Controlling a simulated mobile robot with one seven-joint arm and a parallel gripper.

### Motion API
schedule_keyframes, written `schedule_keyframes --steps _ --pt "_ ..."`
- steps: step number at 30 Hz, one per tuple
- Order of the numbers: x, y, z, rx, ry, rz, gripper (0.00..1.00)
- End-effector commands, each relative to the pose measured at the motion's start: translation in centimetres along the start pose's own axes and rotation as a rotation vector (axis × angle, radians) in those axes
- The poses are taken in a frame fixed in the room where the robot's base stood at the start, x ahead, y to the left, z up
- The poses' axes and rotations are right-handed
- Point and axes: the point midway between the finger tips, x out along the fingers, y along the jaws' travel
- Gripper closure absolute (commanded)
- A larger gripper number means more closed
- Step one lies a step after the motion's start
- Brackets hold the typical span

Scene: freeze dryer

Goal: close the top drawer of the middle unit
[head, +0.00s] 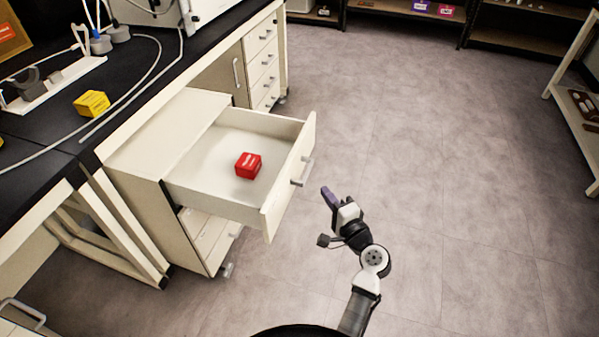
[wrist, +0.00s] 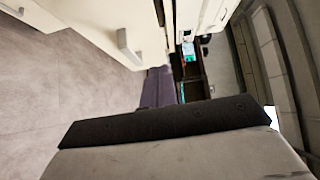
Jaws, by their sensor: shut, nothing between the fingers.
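The top drawer (head: 215,150) of the middle unit (head: 150,150) is pulled far out in the head view. A red box (head: 248,165) lies inside it. The drawer front (head: 290,175) has a silver handle (head: 302,172), which faces my gripper. My gripper (head: 327,196) is shut and empty. It hangs over open floor to the right of the drawer front, apart from it. In the wrist view my gripper's purple fingers (wrist: 157,88) show, with a pale front and a silver handle (wrist: 128,46) to their upper left.
A black bench (head: 70,120) with a yellow box (head: 92,103), a white rack and cables runs along the left. Another drawer unit (head: 262,65) stands farther back. Shelves line the back and right edges. The floor (head: 440,150) on the right is clear.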

Motion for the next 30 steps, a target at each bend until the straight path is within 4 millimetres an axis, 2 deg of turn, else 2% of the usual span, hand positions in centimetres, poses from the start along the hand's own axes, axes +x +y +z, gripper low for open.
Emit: schedule_keyframes --steps 2,5,8,19,24,30 --pt "-0.8 0.7 -0.4 0.032 0.003 0.002 1.00" --pt "-0.2 0.7 -0.5 0.039 0.000 0.000 1.00" --pt "1.4 0.5 -0.4 0.038 -0.002 -0.001 1.00" --pt "9.3 0.4 -0.4 0.034 -0.001 0.000 1.00" --pt "11.0 0.4 1.5 0.034 -0.001 0.001 1.00" --pt "11.9 0.5 2.4 0.034 0.001 0.000 1.00"
